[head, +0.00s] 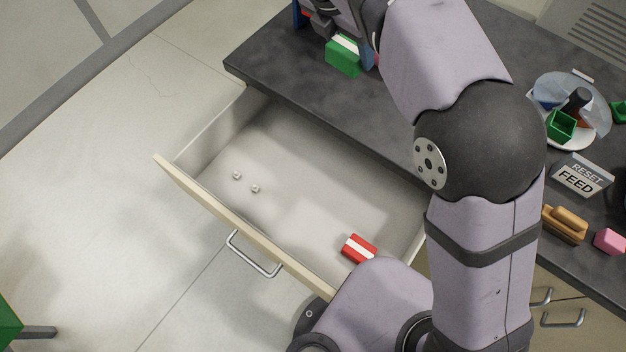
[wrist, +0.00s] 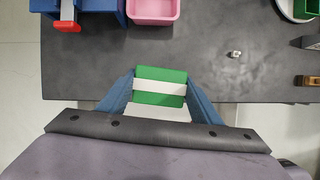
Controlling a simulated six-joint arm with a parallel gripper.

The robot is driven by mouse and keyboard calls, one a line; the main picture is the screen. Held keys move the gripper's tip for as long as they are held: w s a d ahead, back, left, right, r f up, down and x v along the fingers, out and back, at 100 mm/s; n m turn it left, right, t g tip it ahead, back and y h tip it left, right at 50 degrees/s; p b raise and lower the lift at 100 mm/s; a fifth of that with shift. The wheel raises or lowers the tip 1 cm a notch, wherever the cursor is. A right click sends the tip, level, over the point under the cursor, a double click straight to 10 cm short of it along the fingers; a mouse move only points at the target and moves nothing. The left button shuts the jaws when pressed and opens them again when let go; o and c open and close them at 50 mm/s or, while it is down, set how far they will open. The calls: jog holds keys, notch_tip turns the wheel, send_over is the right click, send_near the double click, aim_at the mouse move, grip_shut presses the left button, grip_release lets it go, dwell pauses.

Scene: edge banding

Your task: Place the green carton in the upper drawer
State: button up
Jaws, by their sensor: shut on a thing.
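The green carton (head: 343,57) has a white band and shows at the top of the head view, over the far-left part of the dark counter. In the wrist view the green carton (wrist: 160,86) sits between the two blue fingers of my gripper (wrist: 160,92), which is shut on it. The upper drawer (head: 300,170) is pulled open below the counter's front edge. My arm hides part of the drawer's right side.
The dark counter (wrist: 215,50) carries a pink bin (wrist: 153,10), a blue item (wrist: 98,5) and a small metallic piece (wrist: 235,54).

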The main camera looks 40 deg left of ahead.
jog(key=s+d+m+g+h+b, duration=0.1)
jog(key=s+d+m+g+h, duration=0.1)
jog(key=s+d+m, duration=0.5)
jog(key=s+d+m+g+h+b, duration=0.25)
jog(key=s+m, duration=0.65)
jog(key=s, duration=0.5)
jog(key=shift+m+y, duration=0.25)
jog(key=shift+m, duration=0.15)
jog(key=shift+s+d+f+p, duration=0.1)
jog(key=shift+f+p, duration=0.6)
jog(key=shift+f, duration=17.45)
jog(key=shift+f, duration=0.2)
jog(key=o, duration=1.1)
jog(key=shift+r, duration=0.15)
jog(key=b+v, duration=0.1)
jog(key=v, duration=1.1)
jog(key=shift+r, duration=0.1)
